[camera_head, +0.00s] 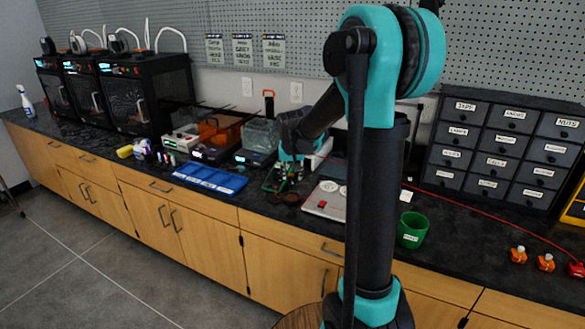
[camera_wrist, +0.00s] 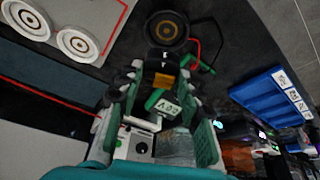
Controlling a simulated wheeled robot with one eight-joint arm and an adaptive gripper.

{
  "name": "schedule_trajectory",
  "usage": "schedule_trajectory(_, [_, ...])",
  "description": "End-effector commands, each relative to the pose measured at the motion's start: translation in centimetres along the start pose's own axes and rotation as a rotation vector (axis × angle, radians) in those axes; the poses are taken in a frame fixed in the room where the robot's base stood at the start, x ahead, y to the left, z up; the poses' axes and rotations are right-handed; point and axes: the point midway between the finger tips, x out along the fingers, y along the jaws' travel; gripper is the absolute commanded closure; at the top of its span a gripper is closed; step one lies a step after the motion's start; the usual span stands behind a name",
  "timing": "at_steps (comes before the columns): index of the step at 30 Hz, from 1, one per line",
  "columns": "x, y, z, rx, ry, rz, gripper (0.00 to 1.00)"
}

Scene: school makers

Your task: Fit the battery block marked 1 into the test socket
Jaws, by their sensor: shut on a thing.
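My gripper (camera_head: 288,172) is low over the middle of the counter in the head view. In the wrist view its fingers (camera_wrist: 158,92) are shut around a small block with an orange part (camera_wrist: 163,80), which I take to be the battery block; no number on it can be read. A green part with a white label (camera_wrist: 167,108) shows between the fingers, its print too small to read surely. A green-edged item (camera_head: 271,184) lies under the gripper in the head view; it may be the test socket. The fingers hide whether block and socket touch.
A blue tray (camera_head: 210,177) lies left of the gripper, and a light panel with round discs (camera_head: 328,200) lies right. A green cup (camera_head: 412,230) and small orange items (camera_head: 518,254) stand further right. A red cable (camera_head: 470,208) crosses the counter. Labelled drawers (camera_head: 505,150) stand behind.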

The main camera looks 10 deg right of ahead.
Motion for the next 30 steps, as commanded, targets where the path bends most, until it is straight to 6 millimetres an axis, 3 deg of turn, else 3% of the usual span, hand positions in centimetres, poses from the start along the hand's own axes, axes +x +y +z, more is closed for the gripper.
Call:
schedule_trajectory(18, [4.6,0.0,1.9,0.0,0.0,0.0,0.94])
schedule_trajectory(30, [5.4,0.0,2.2,0.0,0.0,0.0,0.94])
